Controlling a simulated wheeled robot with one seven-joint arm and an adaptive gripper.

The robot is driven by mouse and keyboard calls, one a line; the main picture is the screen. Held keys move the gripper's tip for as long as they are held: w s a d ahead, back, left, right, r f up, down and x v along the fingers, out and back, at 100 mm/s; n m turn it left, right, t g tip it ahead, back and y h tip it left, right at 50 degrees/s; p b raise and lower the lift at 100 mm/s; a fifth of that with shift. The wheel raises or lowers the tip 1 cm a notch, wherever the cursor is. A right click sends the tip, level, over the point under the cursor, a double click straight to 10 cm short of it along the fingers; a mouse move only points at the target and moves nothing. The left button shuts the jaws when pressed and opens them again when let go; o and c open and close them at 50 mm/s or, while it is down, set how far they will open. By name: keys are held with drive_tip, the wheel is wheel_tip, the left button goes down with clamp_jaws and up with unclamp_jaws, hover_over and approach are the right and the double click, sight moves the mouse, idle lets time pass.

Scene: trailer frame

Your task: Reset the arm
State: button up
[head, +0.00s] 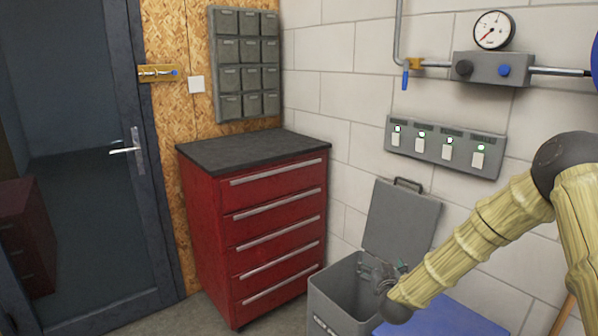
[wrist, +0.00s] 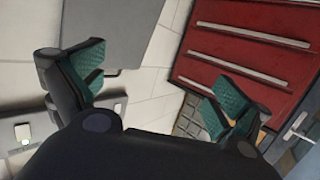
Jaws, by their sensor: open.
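A red drawer cabinet (head: 270,235) with a bare dark top (head: 250,150) stands left of the bin. A blue surface (head: 445,318) lies right of it. The wall carries a switch panel (head: 445,150), a gauge (head: 493,30) and grey wall bins (head: 245,65). A dark door (head: 80,200) is at left.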

drive_tip(key=s+a+f+n+g+y, duration=0.1)
drive_tip(key=s+a+f+g, duration=0.25)
drive_tip(key=s+f, duration=0.8)
drive_tip(key=s+a+f+g+y, duration=0.15)
drive_tip(key=s+f+g, duration=0.25)
drive_tip(key=s+f, duration=0.8)
drive_tip(key=s+d+f+g, duration=0.1)
drive_tip(key=s+f+g, duration=0.15)
drive_tip(key=s, duration=0.95)
drive_tip(key=s+f+g+h, duration=0.1)
drive_tip(key=s+g, duration=0.2)
drive_tip(key=s, duration=0.9)
drive_tip(key=s+d+f+g, duration=0.1)
drive_tip(key=s+f+g, duration=0.15)
drive_tip(key=s, duration=0.95)
wheel_tip(320, 180, down, 10)
drive_tip(key=b, duration=1)
wheel_tip(320, 180, up, 16)
drive_tip(key=p, duration=1.6)
drive_tip(key=shift+w, duration=0.4)
drive_tip(key=shift+r, duration=0.1)
